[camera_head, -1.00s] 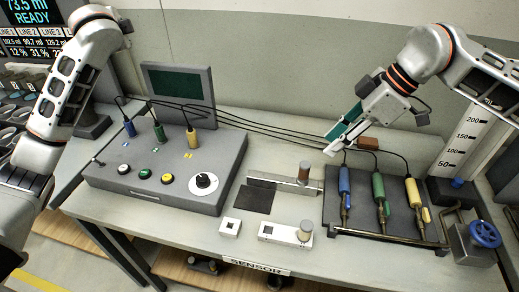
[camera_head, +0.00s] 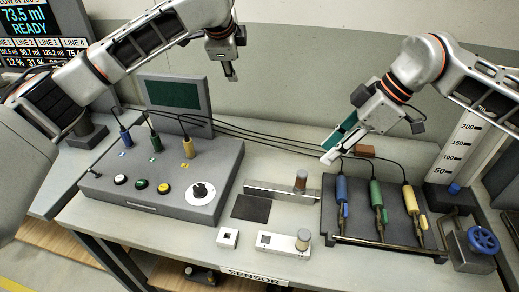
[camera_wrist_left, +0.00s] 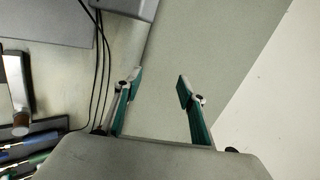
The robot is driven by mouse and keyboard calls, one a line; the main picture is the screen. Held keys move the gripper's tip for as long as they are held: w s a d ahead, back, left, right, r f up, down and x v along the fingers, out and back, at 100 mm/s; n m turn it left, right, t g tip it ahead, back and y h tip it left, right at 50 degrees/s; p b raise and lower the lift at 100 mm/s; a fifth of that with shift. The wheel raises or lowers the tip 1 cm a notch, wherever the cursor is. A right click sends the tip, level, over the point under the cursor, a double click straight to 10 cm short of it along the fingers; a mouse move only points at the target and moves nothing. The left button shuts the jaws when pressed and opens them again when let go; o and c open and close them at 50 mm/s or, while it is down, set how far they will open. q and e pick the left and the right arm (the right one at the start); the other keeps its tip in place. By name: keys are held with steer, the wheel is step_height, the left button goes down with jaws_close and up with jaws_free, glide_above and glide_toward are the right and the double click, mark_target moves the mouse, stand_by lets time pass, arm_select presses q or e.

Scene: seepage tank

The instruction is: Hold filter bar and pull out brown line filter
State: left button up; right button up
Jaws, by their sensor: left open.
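A flat metal bar (camera_head: 268,192) lies on the table with an upright cylinder (camera_head: 300,180), brown on top, at its right end. The bar (camera_wrist_left: 14,80) and brown cylinder (camera_wrist_left: 20,124) also show in the left wrist view. A small brown block (camera_head: 364,151) lies behind the dark rack; I cannot tell which brown piece is the filter. My left gripper (camera_head: 231,71) hangs open and empty above the table's back edge; its spread fingers (camera_wrist_left: 160,105) show in the wrist view. My right gripper (camera_head: 330,147) is above the table behind the bar, its fingers apart and apparently empty.
The dark rack (camera_head: 330,228) holds blue, green and yellow cabled tools. A control box (camera_head: 215,200) with buttons and a dial stands left. Black cables (camera_head: 270,133) cross the table's back. A blue valve wheel (camera_head: 483,240) is right.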

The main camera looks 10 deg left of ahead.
arm_select(q)
steer(key=s+d+f+m+g+h, duration=0.1)
steer(key=s+d+f+g, duration=0.15)
steer(key=f, duration=0.25)
steer(key=s+d+f+g, duration=0.2)
steer(key=s+d+f, duration=0.2)
steer(key=f, duration=0.2)
steer(key=g, duration=0.4)
glide_above(259, 184)
steer(key=shift+m, duration=0.4)
step_height(259, 184, down, 9)
steer(key=shift+r, duration=0.1)
steer(key=shift+f, duration=3.8)
jaws_close()
